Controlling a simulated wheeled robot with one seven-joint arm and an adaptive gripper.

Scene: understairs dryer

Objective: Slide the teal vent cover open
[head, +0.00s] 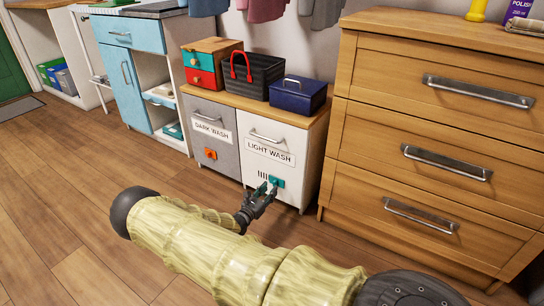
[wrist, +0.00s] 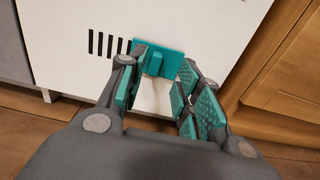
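The teal vent cover (head: 277,181) is a small plate with a raised grip tab on the white LIGHT WASH front (head: 290,172). In the wrist view the cover (wrist: 173,50) sits to the right of several dark vent slots (wrist: 108,44), which show uncovered. My gripper (head: 267,188) is low in front of it. In the wrist view its teal-padded fingers (wrist: 164,66) are apart, with the tab between the tips. The left tip is close to the tab; a gap shows on the right. I cannot tell whether either tip touches.
The grey DARK WASH front (head: 212,135) with an orange cover (head: 211,154) is to the left. A wooden drawer chest (head: 425,130) stands close on the right. A black basket (head: 250,75) and a blue box (head: 298,96) stand on top. Floor (head: 70,200) at left is clear.

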